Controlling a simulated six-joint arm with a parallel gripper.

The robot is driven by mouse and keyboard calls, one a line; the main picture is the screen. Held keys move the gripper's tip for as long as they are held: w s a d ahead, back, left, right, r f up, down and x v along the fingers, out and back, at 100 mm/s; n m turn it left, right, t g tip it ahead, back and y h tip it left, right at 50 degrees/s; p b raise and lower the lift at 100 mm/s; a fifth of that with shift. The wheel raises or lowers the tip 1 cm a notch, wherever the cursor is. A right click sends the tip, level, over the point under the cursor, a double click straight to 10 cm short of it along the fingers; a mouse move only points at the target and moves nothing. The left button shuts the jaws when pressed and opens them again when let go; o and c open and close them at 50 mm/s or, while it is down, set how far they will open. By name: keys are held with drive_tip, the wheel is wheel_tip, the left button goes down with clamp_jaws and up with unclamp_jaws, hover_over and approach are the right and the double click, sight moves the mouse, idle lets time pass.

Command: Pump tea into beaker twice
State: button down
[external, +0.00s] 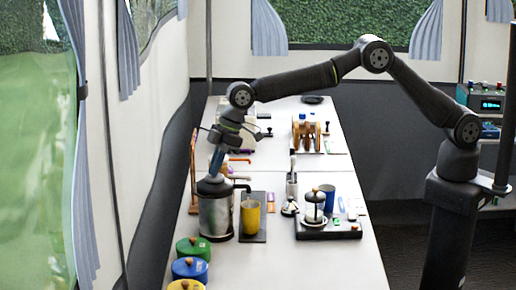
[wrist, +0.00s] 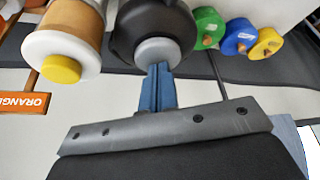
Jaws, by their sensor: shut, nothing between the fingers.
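The dispenser, a silver pot (external: 216,215) with a black top, stands at the left of the near table in the external view. Its black top (wrist: 128,28) and round grey pump button (wrist: 157,52) show in the wrist view. My gripper (external: 216,174) points down over the top; its blue fingers (wrist: 160,70) are shut, with nothing between them. The fingertips are at the edge of the grey button; I cannot tell whether they press it. A yellow beaker (external: 250,217) stands upright right of the pot on a dark mat (external: 258,238). Its contents are not visible.
Green (external: 193,248), blue (external: 190,268) and yellow (external: 186,285) lidded pots stand in front. The table's front right is clear.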

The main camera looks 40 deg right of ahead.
drive_tip(key=shift+f, duration=0.35)
drive_tip(key=shift+r, duration=1.8)
wheel_tip(320, 180, up, 6)
drive_tip(key=shift+f, duration=3.55)
